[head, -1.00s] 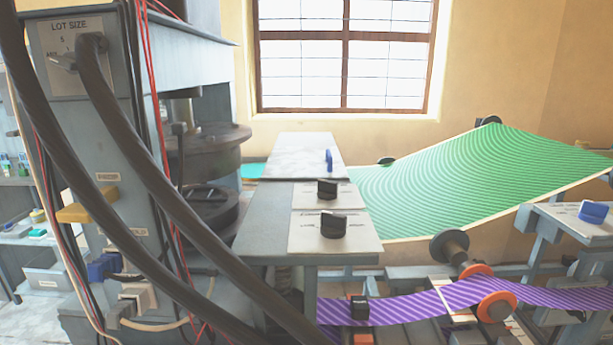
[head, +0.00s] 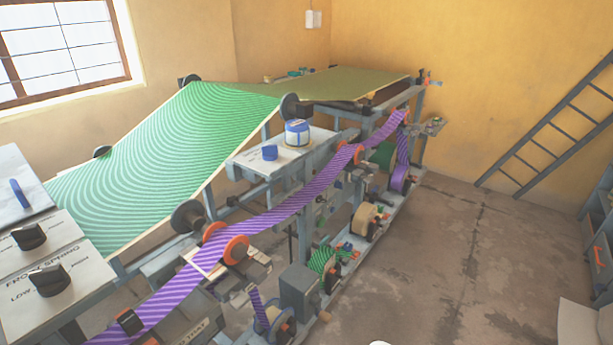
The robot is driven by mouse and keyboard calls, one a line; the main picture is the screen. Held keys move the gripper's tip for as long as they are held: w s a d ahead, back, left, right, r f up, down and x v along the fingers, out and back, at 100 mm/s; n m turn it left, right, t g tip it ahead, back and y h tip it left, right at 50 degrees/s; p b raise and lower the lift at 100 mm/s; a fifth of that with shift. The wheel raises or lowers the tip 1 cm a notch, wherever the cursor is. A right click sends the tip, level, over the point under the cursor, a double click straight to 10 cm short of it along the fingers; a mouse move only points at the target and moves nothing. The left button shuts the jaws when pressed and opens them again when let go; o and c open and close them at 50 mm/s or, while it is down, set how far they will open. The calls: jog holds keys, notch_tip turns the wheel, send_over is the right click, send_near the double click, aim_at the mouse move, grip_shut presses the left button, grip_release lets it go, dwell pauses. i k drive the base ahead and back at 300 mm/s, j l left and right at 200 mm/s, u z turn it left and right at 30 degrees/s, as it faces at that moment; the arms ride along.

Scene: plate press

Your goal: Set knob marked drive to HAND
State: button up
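No label reading drive or HAND can be made out, so I cannot tell which knob is the drive knob. At the left edge, a black knob (head: 49,279) sits on a pale plate lettered FRONT SPRING and LOW. Another black knob (head: 29,236) is just behind it; its label is too small to read. A blue upright handle (head: 19,193) stands on the grey plate farther back. A blue knob (head: 269,152) sits on a pale plate on the middle shelf, its lettering unreadable. My gripper is not in view.
A green striped sheet (head: 170,155) slopes across the machine. A purple striped band (head: 290,208) runs over orange-rimmed rollers (head: 236,249). A white-and-blue jar (head: 297,132) stands by the blue knob. Open concrete floor (head: 430,260) lies to the right, with a ladder (head: 550,125) on the wall.

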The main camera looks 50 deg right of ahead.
aim_at(319, 198)
jog(key=i+l, duration=0.1)
jog(key=l, duration=0.8)
jog(key=i+l, duration=0.15)
jog(key=l, duration=0.25)
jog(key=i+l, duration=0.1)
jog(key=l, duration=0.35)
jog(key=z, duration=0.05)
